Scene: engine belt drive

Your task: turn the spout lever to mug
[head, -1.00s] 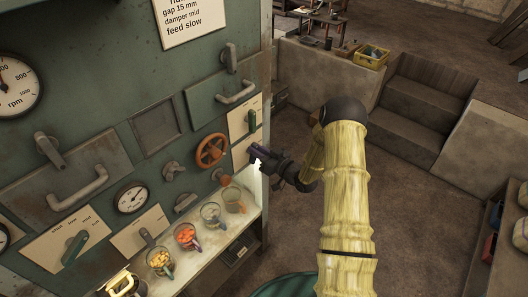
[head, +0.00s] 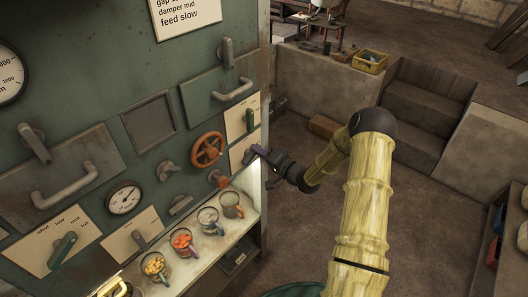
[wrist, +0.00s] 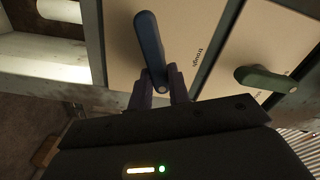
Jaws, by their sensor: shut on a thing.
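The spout lever (wrist: 149,45) is a dark blue handle on a pale label plate (wrist: 195,30) in the wrist view. It points nearly along the plate, up in the picture, with the printed word "trough" to its right. No word "mug" is readable. My gripper (wrist: 158,88) is shut on the lower end of the lever, one dark purple finger on each side. In the head view my gripper (head: 258,152) is at the right edge of the machine panel, in front of the pale plate (head: 237,155). The lever itself is hard to make out there.
A green lever (wrist: 265,79) sits on the neighbouring plate, close to my gripper. Several glass mugs, including an empty-looking one (head: 231,204), stand on the lit shelf below. The floor to the right is clear.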

